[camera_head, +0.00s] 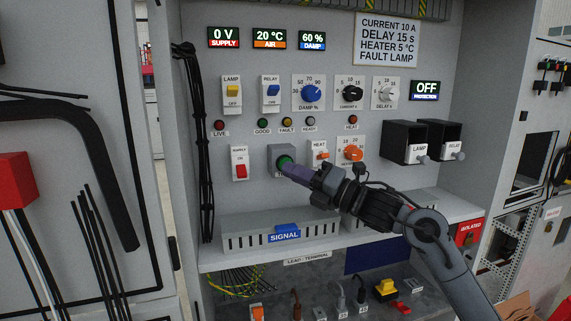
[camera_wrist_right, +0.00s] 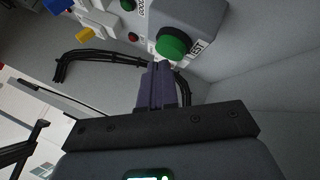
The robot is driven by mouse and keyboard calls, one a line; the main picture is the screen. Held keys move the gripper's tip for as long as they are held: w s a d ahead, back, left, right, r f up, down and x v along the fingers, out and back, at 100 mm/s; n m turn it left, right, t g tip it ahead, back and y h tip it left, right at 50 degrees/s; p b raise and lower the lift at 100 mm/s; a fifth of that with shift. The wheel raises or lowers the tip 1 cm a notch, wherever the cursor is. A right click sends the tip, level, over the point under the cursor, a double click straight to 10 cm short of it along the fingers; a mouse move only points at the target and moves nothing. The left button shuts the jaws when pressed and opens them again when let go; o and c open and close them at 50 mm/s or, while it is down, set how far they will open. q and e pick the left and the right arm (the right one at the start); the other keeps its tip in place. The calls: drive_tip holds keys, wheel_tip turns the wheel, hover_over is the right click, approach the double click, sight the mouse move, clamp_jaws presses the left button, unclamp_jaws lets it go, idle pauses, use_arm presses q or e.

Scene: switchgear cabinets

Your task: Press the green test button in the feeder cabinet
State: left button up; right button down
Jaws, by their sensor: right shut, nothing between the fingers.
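The green test button (camera_head: 285,162) sits on a grey box (camera_head: 275,153) in the cabinet's lower row of controls. In the right wrist view the green button (camera_wrist_right: 173,43) shows clearly beside a label reading TEST (camera_wrist_right: 197,46). My right gripper (camera_head: 289,168) comes in from the lower right, its purple fingers shut and empty. In the head view the fingertips overlap the button's lower right part. In the right wrist view the fingertips (camera_wrist_right: 160,66) are just short of or at the button's edge; I cannot tell whether they touch. My left gripper is not in view.
A red supply switch (camera_head: 240,171) is left of the button. A grey ledge with the SIGNAL block (camera_head: 284,236) lies below. Black cables (camera_head: 197,130) run down the left.

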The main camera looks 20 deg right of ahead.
drive_tip(key=shift+w+p, duration=0.3)
drive_tip(key=shift+w, duration=0.15)
idle(0.3)
drive_tip(key=shift+s, duration=0.15)
drive_tip(key=shift+s+f+b, duration=0.1)
drive_tip(key=shift+s+b, duration=0.5)
drive_tip(key=shift+b, duration=0.05)
drive_tip(key=shift+s, duration=0.2)
drive_tip(key=shift+s, duration=0.1)
drive_tip(key=shift+s+b, duration=0.6)
drive_tip(key=s+b, duration=0.1)
drive_tip(key=s, duration=0.2)
drive_tip(key=shift+s+a+b, duration=0.1)
drive_tip(key=shift+b, duration=0.3)
drive_tip(key=shift+s, duration=0.7)
